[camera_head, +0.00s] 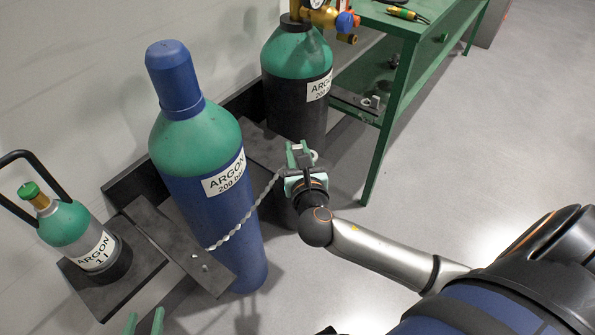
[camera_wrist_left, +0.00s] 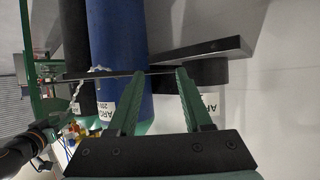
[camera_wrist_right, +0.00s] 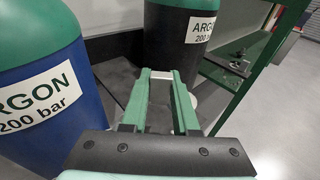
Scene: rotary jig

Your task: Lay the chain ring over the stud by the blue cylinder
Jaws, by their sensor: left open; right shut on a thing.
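The blue cylinder (camera_head: 208,195) with a green shoulder and a blue cap stands upright left of centre in the head view. A twisted grey chain (camera_head: 243,220) runs across its front, from a dark bracket plate (camera_head: 165,232) up to my right gripper (camera_head: 298,152). My right gripper is shut on the chain's end ring (camera_head: 314,155), largely hidden by the jaws. Small pale studs (camera_head: 195,255) show on the plate's near end; I cannot tell which is the task's stud. My left gripper (camera_head: 145,320) is open and empty at the bottom edge, and its jaws also show in the left wrist view (camera_wrist_left: 160,72).
A small argon bottle (camera_head: 75,232) with a black handle stands on a shelf at the left. A black cylinder (camera_head: 297,95) with a regulator (camera_head: 322,14) stands behind. A green workbench (camera_head: 400,90) is on the right. The floor (camera_head: 480,130) at right is clear.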

